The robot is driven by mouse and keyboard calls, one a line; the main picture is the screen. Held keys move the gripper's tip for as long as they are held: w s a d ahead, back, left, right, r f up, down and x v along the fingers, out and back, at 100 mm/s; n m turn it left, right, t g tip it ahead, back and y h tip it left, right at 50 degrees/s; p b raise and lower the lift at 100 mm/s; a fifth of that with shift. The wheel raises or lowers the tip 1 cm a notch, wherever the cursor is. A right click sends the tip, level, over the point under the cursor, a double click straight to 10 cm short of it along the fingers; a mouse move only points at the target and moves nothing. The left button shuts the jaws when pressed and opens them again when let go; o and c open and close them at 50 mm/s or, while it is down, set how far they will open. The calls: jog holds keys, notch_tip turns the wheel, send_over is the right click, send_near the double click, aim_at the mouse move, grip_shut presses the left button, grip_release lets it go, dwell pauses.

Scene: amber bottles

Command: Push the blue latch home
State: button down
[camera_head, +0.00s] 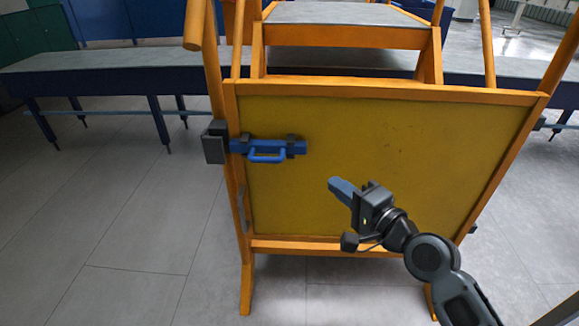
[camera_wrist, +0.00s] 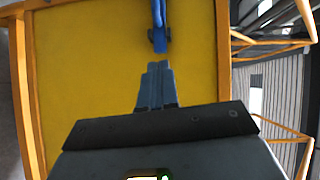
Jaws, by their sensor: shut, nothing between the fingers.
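The blue latch (camera_head: 270,147) is a bolt with a loop handle, mounted in dark brackets near the upper left of a yellow panel (camera_head: 400,150). Its left end is at the dark keeper block (camera_head: 214,143) on the orange frame post; I cannot tell how deep it sits. My gripper (camera_head: 335,184) is to the right of and below the latch, apart from it, with its blue fingers shut and empty. In the wrist view the fingertips (camera_wrist: 158,66) point toward the latch (camera_wrist: 158,20), which shows only in part at the top edge.
An orange frame (camera_head: 380,90) borders the yellow panel. A long bench (camera_head: 100,75) with dark blue legs stands behind it. Grey tiled floor (camera_head: 110,220) is open at the left. The space between my fingers and the latch looks clear.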

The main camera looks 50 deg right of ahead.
aim_at(263, 160)
dwell(0.3)
jog(key=x, duration=0.4)
jog(key=a+p+x, duration=0.1)
jog(key=x, duration=0.3)
jog(key=a+p+x, duration=0.1)
jog(key=x, duration=0.3)
jog(key=shift+w+r, duration=0.1)
jog(key=shift+w, duration=0.15)
jog(key=shift+w+a, duration=0.2)
jog(key=shift+w, duration=0.3)
jog(key=shift+w+a+p, duration=0.3)
jog(key=shift+w+p, duration=0.05)
jog(key=shift+p, duration=0.4)
jog(key=w+a+p, duration=0.2)
jog(key=w+p, duration=0.1)
jog(key=shift+w+a, duration=0.2)
jog(key=shift+a, duration=0.15)
jog(key=shift+w+a, duration=0.1)
jog(key=shift+w, duration=0.05)
